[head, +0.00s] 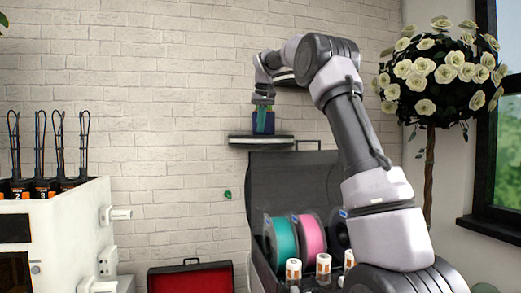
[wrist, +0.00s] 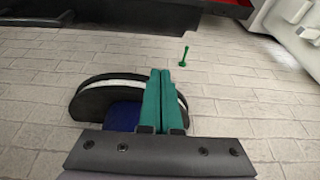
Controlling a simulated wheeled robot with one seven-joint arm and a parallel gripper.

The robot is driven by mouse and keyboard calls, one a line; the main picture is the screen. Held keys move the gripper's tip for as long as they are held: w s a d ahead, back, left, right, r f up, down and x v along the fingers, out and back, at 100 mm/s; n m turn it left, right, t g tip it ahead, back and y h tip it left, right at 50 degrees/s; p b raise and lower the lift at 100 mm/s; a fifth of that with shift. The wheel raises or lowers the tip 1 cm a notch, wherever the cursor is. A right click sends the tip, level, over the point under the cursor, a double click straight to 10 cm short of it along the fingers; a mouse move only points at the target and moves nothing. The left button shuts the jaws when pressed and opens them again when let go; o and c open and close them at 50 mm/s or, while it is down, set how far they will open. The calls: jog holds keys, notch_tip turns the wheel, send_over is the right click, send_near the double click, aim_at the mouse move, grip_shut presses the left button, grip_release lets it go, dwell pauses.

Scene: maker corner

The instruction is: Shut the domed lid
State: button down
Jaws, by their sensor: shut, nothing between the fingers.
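The domed lid (head: 292,180) is dark grey and stands raised at the back of the spool box (head: 262,262) in the head view. A thin handle (head: 308,144) shows at its top edge. My gripper (head: 263,122) is above and a little left of the lid, apart from it, near the brick wall. Its teal fingers (wrist: 160,98) are pressed together in the wrist view, with nothing between them. My arm hides the right part of the lid and box. I cannot clearly make out the lid in the wrist view.
A dark wall shelf (head: 245,141) lies just below my gripper; a half-round dark shape with a white band (wrist: 92,98) is beside my fingers. A red case (head: 190,278) and white machine (head: 75,235) stand left.

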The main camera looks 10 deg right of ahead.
jog(key=x, duration=1)
jog(key=s, duration=0.3)
jog(key=shift+r, duration=0.4)
jog(key=shift+s+f, duration=0.15)
jog(key=shift+s, duration=0.45)
jog(key=shift+s, duration=0.15)
